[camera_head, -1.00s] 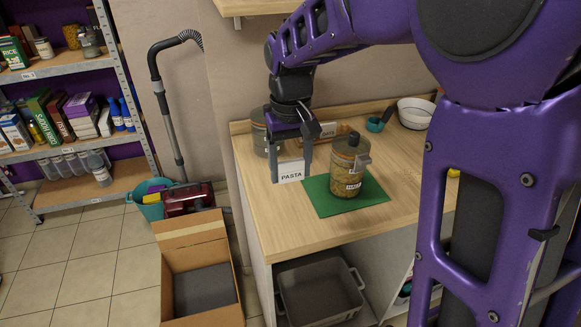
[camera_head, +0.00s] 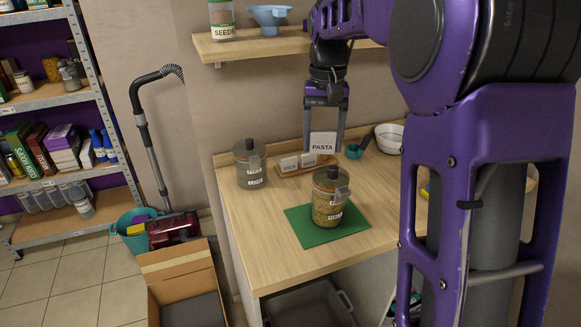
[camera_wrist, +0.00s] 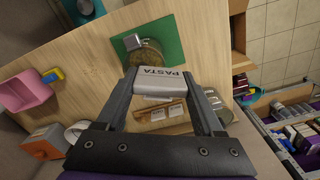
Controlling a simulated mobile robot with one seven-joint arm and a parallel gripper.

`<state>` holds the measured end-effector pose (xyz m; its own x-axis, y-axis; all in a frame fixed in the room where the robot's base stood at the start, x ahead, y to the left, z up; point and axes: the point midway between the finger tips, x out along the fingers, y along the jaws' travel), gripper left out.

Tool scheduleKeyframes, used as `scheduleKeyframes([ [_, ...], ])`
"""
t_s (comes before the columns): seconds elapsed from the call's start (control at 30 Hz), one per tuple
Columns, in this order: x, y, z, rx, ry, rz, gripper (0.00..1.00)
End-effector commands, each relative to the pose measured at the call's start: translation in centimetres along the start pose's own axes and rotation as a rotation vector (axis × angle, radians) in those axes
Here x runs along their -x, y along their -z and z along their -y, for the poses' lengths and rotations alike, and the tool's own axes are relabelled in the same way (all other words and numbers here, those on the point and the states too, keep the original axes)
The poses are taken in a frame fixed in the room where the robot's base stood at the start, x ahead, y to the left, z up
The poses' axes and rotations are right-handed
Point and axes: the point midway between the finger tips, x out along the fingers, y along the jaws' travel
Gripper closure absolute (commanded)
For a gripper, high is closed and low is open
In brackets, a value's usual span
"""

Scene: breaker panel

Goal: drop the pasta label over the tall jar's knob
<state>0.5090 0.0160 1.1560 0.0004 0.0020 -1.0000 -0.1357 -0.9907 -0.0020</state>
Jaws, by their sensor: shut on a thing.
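The white pasta label (camera_head: 323,143) hangs upright in my gripper (camera_head: 324,137), which is shut on it. It also shows between my fingertips in the wrist view (camera_wrist: 160,80). The tall jar (camera_head: 328,205) has a glass body with pasta-like contents, a small label and a metal clasp. Its dark knob (camera_head: 333,173) stands on top. The jar stands on a green mat (camera_head: 300,234) on the wooden counter. In the head view the pasta label is above and behind the jar, apart from the knob. In the wrist view the jar (camera_wrist: 146,55) is partly hidden by the label.
A second jar (camera_head: 249,168) with a dark knob stands at the counter's back left. A wooden holder (camera_head: 293,170) with white labels stands behind the tall jar. A white bowl (camera_head: 390,137) and a teal scoop (camera_head: 355,151) are at the back right. A shelf (camera_head: 280,43) hangs above.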

Motion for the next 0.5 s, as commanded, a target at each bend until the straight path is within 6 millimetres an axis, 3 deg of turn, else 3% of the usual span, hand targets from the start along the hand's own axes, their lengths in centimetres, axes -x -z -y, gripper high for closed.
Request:
scheduleKeyframes([
  [0.1,1.6,1.1,-2.1,-0.074,-0.001,0.000,0.89],
  [0.2,2.1,1.5,-2.9,-0.101,-0.001,0.000,0.89],
  [0.5,2.2,1.5,-3.1,-0.109,-0.002,0.000,0.89],
])
